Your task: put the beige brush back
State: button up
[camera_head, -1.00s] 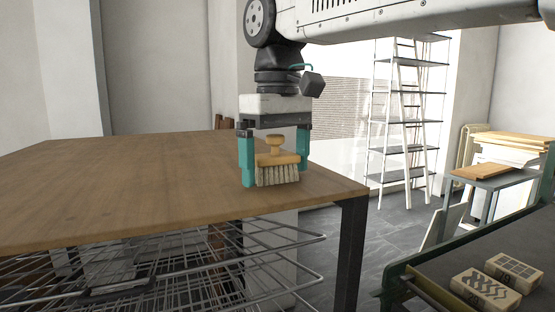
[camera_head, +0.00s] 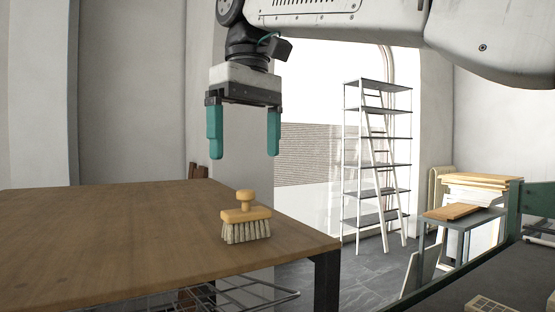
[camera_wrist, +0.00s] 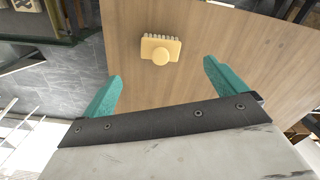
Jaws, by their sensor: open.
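The beige brush (camera_head: 246,216) stands bristles down on the wooden table (camera_head: 120,230), near its right front corner, with its round knob up. It also shows in the wrist view (camera_wrist: 160,49), lying beyond the fingertips. My gripper (camera_head: 243,156) is open and empty, raised above the table and the brush, with a clear gap between its teal fingertips and the knob. In the wrist view my gripper (camera_wrist: 160,85) has its two fingers wide apart, with nothing between them.
A wire rack (camera_head: 240,295) sits under the tabletop. At right, a dark bench surface (camera_head: 480,270) holds patterned blocks (camera_head: 490,305). A shelf with a ladder (camera_head: 378,150) and a small table of boards (camera_head: 470,215) stand behind. The tabletop left of the brush is clear.

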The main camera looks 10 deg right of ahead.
jog(key=s+d+f, duration=0.1)
jog(key=d+f, duration=0.1)
jog(key=s+d+f+m, duration=0.1)
jog(key=d+f, duration=0.1)
jog(key=d, duration=0.1)
jog(key=s+d+f+m, duration=0.1)
jog(key=d+f, duration=0.2)
jog(key=shift+s+d, duration=0.25)
jog(key=shift+s, duration=0.15)
jog(key=s+d+f+m, duration=0.1)
jog(key=s+d+f, duration=0.3)
jog(key=f, duration=0.4)
jog(key=s+d+f+m+t, duration=0.1)
jog(key=s+d+f, duration=0.3)
jog(key=f, duration=0.5)
jog(key=s+d+f+m, duration=0.3)
jog(key=s+d+f, duration=0.1)
jog(key=s+f, duration=0.3)
jog(key=shift+s+f, duration=0.2)
jog(key=shift+f, duration=0.7)
